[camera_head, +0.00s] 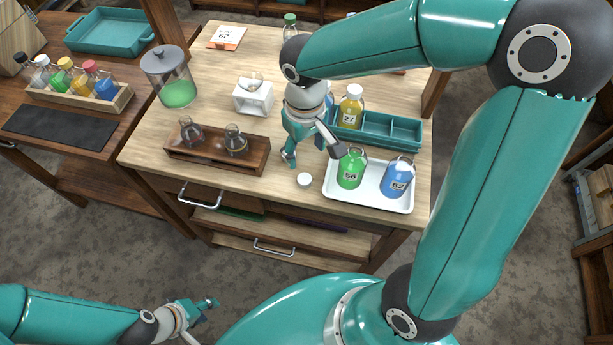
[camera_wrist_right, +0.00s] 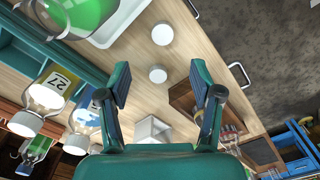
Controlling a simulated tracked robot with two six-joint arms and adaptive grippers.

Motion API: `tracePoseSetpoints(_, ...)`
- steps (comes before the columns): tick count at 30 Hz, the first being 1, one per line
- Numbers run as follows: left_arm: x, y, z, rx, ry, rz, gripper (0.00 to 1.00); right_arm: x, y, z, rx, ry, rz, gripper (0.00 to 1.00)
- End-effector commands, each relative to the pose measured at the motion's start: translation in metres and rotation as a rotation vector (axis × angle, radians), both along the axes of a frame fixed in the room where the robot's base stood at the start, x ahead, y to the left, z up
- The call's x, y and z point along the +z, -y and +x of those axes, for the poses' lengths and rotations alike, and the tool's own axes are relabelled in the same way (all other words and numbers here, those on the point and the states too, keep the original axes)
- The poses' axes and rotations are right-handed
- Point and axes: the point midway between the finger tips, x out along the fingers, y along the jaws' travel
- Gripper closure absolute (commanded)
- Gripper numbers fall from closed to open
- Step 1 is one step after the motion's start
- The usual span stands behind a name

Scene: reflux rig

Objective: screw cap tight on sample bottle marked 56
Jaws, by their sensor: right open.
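The sample bottle marked 56 (camera_head: 351,169) holds green liquid and stands in the white tray (camera_head: 376,201); no cap shows on its neck. Its green body is cut off at the top left of the right wrist view (camera_wrist_right: 85,14). A loose white cap (camera_head: 304,179) lies on the table left of the tray. The right wrist view shows two white round caps, one farther (camera_wrist_right: 162,34) and one closer between the fingers' line (camera_wrist_right: 158,74). My right gripper (camera_head: 313,157) is open and empty above the table, left of the bottle. My left gripper (camera_head: 200,314) is low at the front, away from the table; its fingers are unclear.
A bottle marked 62 (camera_head: 397,178) with blue liquid stands beside bottle 56. A teal divided tray (camera_head: 404,130) behind holds the capped bottle 27 (camera_head: 351,108). A wooden rack with flasks (camera_head: 208,166) and a white block (camera_head: 253,98) stand to the left.

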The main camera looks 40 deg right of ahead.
Motion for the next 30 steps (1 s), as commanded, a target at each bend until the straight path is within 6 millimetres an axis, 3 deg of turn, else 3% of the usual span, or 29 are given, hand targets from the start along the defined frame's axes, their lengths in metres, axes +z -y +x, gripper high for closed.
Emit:
tracePoseSetpoints(3,-0.001,0.0,0.0,0.0,0.001,0.0,0.6,-0.026,0.0,-0.002,-0.001,-0.007,0.0,0.35)
tracePoseSetpoints(7,-0.001,0.0,0.0,0.0,0.001,0.0,0.6,-0.044,0.001,-0.001,-0.002,-0.004,0.0,0.35)
tracePoseSetpoints(22,-0.001,0.0,0.0,0.0,0.001,0.0,0.6,-0.054,0.0,-0.001,-0.003,-0.001,0.001,0.35)
tracePoseSetpoints(30,0.004,0.0,0.0,0.0,0.001,0.0,0.6,-0.089,-0.003,-0.002,-0.005,-0.005,0.001,0.35)
